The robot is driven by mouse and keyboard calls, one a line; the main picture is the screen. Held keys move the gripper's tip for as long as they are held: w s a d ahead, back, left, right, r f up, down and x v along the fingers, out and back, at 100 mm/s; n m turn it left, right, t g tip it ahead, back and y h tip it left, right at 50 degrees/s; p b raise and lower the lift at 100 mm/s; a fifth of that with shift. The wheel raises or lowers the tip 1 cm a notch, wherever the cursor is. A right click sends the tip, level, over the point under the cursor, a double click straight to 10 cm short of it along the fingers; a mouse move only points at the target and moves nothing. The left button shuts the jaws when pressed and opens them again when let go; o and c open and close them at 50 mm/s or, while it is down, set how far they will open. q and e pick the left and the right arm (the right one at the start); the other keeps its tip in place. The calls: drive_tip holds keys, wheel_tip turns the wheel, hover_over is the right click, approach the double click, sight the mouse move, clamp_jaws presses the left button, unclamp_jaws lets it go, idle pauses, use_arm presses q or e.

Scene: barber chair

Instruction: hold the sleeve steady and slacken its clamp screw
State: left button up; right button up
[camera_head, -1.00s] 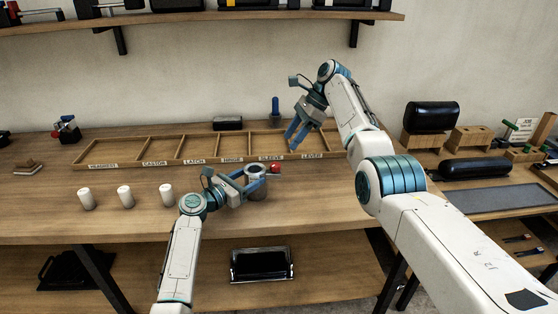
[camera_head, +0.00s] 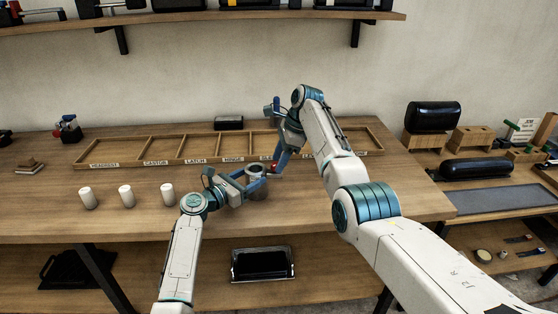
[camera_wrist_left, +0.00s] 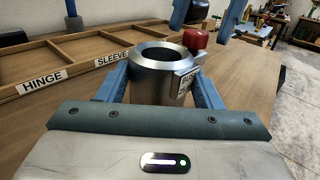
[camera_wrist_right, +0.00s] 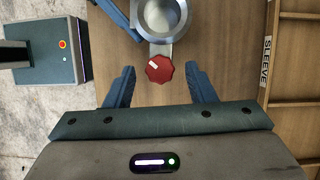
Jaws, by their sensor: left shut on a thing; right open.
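The sleeve is a grey metal ring-shaped cylinder (camera_wrist_left: 160,72) standing upright on the bench, and it also shows in the head view (camera_head: 257,193). My left gripper (camera_head: 258,180) is shut around its sides. The clamp screw has a red knob (camera_wrist_right: 159,69) with a white mark, sticking out from the sleeve's side. In the left wrist view the knob (camera_wrist_left: 195,40) is at the sleeve's upper right. My right gripper (camera_wrist_right: 160,88) is open, pointing at the knob, which lies between and just beyond its fingertips. I see no contact there.
A wooden tray (camera_head: 130,163) with labelled compartments lies behind the sleeve, close to my right gripper. Several white cylinders (camera_head: 126,195) stand on the bench to the left. The bench front between them and the tray is clear.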

drive_tip(key=shift+a+f, duration=0.1)
drive_tip(key=shift+f, duration=0.25)
drive_tip(key=c, duration=1)
drive_tip(key=shift+n+g, duration=0.3)
drive_tip(key=shift+n, duration=0.5)
drive_tip(key=shift+w, duration=0.1)
drive_tip(key=o, duration=1)
drive_tip(key=shift+r, duration=0.1)
drive_tip(key=v, duration=1.1)
drive_tip(key=shift+r, duration=0.35)
